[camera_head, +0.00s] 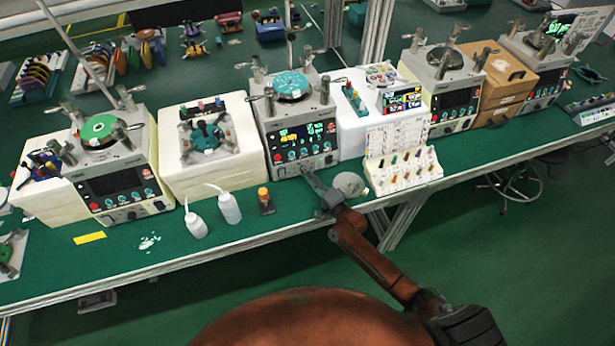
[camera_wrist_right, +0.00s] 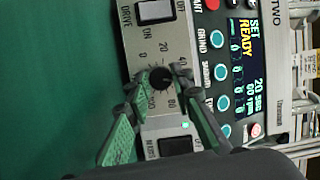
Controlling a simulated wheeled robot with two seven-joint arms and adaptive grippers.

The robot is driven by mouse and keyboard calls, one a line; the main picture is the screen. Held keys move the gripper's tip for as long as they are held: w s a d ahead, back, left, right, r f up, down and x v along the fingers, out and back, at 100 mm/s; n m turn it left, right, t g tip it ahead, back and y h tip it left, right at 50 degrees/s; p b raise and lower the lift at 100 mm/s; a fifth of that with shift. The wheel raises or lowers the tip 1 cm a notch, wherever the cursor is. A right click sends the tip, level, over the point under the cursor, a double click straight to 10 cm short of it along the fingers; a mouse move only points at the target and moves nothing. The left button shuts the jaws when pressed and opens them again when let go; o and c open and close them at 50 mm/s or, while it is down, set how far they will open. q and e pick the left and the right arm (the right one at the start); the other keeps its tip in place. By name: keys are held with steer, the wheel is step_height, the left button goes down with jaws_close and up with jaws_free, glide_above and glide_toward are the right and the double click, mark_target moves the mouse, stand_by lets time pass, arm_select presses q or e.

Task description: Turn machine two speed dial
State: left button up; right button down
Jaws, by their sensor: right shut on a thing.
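Machine two (camera_head: 274,148) stands at the middle of the bench in the head view, its display lit. In the right wrist view, its panel (camera_wrist_right: 165,42) is marked TWO and shows SET READY. The black speed dial (camera_wrist_right: 160,79) sits on a scale from 0 to 100, between a DRIVE switch (camera_wrist_right: 155,12) and another rocker switch (camera_wrist_right: 176,146). My right gripper (camera_wrist_right: 160,74) has a finger on each side of the dial and is shut on it. In the head view, my right gripper (camera_head: 309,176) reaches the lower front of the machine and hides the dial. My left gripper is out of view.
Two squeeze bottles (camera_head: 229,208) and a small orange-capped bottle (camera_head: 265,201) stand left of my right gripper. A grey disc (camera_head: 350,184) and a white rack of small parts (camera_head: 403,170) lie to its right. Other machines (camera_head: 122,180) line the green bench (camera_head: 180,238).

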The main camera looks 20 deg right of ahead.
steer(key=shift+a+f, duration=0.1)
stand_by(0.3)
steer(key=c, duration=1.7)
jaws_free()
steer(key=v, duration=1.2)
